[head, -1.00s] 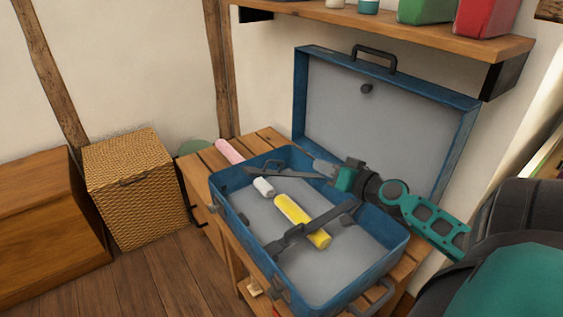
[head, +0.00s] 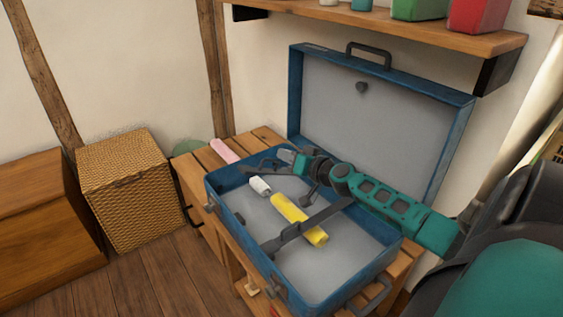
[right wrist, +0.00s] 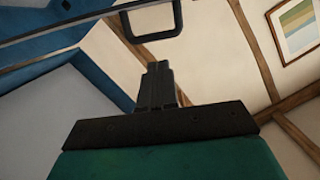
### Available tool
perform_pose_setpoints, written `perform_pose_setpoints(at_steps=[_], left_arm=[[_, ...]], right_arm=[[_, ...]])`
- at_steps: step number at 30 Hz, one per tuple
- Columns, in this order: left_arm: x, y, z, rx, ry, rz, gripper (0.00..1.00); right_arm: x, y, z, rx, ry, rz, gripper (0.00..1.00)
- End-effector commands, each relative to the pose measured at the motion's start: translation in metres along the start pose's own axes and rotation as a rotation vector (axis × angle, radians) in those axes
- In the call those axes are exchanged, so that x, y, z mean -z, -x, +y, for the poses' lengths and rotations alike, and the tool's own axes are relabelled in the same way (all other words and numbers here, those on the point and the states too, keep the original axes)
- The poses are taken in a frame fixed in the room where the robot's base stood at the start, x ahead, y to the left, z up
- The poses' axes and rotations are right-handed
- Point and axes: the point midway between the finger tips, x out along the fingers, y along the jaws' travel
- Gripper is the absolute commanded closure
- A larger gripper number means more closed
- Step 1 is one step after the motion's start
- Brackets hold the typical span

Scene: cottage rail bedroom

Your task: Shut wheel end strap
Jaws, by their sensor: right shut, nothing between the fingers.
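A blue suitcase (head: 222,207) lies open with its grey-lined lid (head: 355,110) raised at the back. One dark strap (head: 335,212) crosses the case over a yellow cylinder (head: 290,212), with a buckle near its front end. Another dark strap (head: 250,171) stretches near the far left end, above the case floor. My right gripper (head: 285,155) is shut and empty above the back left part of the case, close to that strap; I cannot tell whether they touch. Its closed fingers (right wrist: 160,82) fill the middle of the right wrist view. My left gripper is out of view.
A white cylinder (head: 260,186) lies in the case. The case rests on a slatted wooden bench (head: 190,165) with a pink roll (head: 224,151). A shelf (head: 400,35) hangs above the lid. A wicker basket (head: 130,190) stands at left, with bare floor in front.

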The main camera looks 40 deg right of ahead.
Motion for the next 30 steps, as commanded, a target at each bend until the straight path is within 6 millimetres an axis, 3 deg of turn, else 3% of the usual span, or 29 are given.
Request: perform_pose_setpoints(at_steps=[6, 19, 30], left_arm=[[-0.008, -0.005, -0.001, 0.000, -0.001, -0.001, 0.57], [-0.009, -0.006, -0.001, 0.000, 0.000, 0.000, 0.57], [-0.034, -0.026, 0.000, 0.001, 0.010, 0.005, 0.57]], right_arm=[[-0.016, -0.015, 0.001, -0.001, -0.002, 0.002, 1.00], [-0.020, -0.017, 0.000, 0.000, -0.001, 0.000, 1.00], [-0.076, -0.028, -0.004, 0.001, 0.000, 0.001, 1.00]])
